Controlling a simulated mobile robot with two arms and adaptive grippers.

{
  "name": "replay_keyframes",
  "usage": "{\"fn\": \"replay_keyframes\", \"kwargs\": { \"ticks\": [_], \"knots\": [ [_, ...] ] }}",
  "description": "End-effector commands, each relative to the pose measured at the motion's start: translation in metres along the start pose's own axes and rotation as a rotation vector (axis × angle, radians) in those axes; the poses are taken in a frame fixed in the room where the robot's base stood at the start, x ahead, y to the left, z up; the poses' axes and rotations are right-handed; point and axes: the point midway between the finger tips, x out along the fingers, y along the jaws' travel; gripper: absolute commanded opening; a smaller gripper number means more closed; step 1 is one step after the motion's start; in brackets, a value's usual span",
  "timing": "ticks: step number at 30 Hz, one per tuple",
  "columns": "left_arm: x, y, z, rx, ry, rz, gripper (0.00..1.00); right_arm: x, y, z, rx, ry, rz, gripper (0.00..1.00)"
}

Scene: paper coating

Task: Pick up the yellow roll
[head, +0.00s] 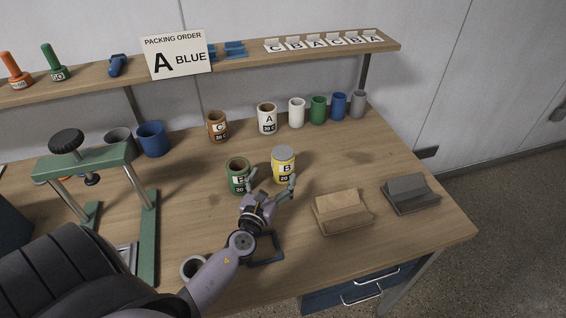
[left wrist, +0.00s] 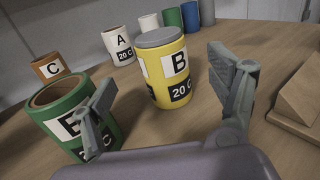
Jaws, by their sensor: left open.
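The yellow roll (head: 283,166) stands upright on the table, with a grey top and a label reading B and 20. It also shows in the left wrist view (left wrist: 163,68), standing ahead of the gripper and between the directions of its two fingers. My left gripper (head: 271,184) is open and empty, just in front of the yellow roll. Its left finger overlaps the green roll (head: 238,175) in both views. I cannot tell whether that finger touches the green roll. My right gripper is not in view.
A brown roll (head: 217,126) and a white roll (head: 267,118) stand behind. Several plain cups line the back right. A wooden block (head: 342,211) and a grey block (head: 410,194) lie at the right. A green press (head: 85,161) stands at the left.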

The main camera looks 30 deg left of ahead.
Motion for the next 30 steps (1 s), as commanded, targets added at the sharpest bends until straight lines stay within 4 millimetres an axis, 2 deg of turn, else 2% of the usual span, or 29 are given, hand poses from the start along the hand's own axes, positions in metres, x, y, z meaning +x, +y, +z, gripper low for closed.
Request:
{"fn": "replay_keyframes", "kwargs": {
  "ticks": [3, 11, 18, 21, 30],
  "knots": [
    [0.022, 0.000, 0.001, 0.001, -0.001, 0.001, 0.81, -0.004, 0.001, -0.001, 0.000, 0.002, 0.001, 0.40],
    [0.042, 0.000, 0.001, 0.001, 0.000, -0.001, 0.81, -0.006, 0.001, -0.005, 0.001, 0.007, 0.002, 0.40],
    [0.077, -0.002, 0.001, 0.000, -0.001, 0.000, 0.81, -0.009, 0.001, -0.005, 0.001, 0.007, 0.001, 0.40],
    [0.086, -0.001, 0.001, 0.000, 0.000, 0.000, 0.81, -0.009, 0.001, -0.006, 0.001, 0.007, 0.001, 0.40],
    [0.089, -0.001, 0.000, 0.000, 0.001, 0.000, 0.80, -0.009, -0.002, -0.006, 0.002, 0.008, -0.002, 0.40]
  ]
}}
